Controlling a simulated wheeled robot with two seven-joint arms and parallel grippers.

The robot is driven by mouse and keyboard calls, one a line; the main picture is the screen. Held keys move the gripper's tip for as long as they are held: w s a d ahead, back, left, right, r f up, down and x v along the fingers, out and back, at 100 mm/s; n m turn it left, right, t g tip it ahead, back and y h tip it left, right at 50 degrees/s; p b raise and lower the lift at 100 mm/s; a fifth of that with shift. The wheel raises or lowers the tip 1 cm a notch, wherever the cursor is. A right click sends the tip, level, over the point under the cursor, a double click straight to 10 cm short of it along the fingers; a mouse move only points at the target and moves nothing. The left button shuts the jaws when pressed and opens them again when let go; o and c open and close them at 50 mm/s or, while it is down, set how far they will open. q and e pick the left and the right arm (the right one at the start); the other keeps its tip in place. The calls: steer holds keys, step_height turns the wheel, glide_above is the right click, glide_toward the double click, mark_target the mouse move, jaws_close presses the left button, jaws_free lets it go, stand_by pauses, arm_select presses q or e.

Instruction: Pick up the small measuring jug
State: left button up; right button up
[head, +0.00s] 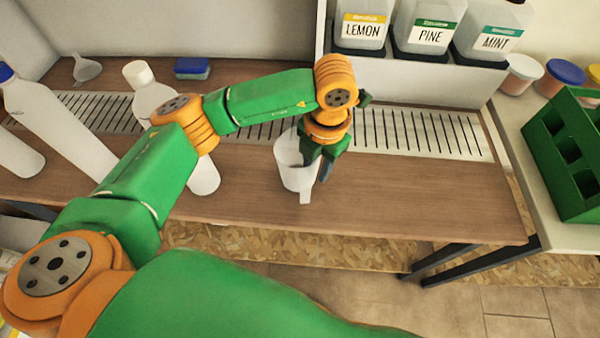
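The small measuring jug (291,168) is a white, translucent cup standing upright on the wooden bench, near its front edge. My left gripper (318,166) points down at the right side of the jug's rim and hides part of it. Its fingers look apart, one over the jug's mouth and one outside to the right. I cannot tell whether either finger touches the jug. My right gripper is out of the picture.
A slotted drain (420,133) runs along the back of the wooden bench (430,190). White bottles (20,155), a funnel (86,69) and a blue sponge (192,68) are at left. Lemon, pine and mint drums (428,32) stand behind. A green crate (570,150) is at right.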

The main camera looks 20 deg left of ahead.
arm_select(q)
steer(key=f, duration=0.2)
steer(key=f+p, duration=0.1)
steer(key=f, duration=0.1)
steer(key=a+f, duration=0.1)
steer(key=f, duration=0.1)
steer(key=shift+w+f, duration=0.2)
steer(key=shift+f, duration=0.35)
jaws_close()
stand_by(0.8)
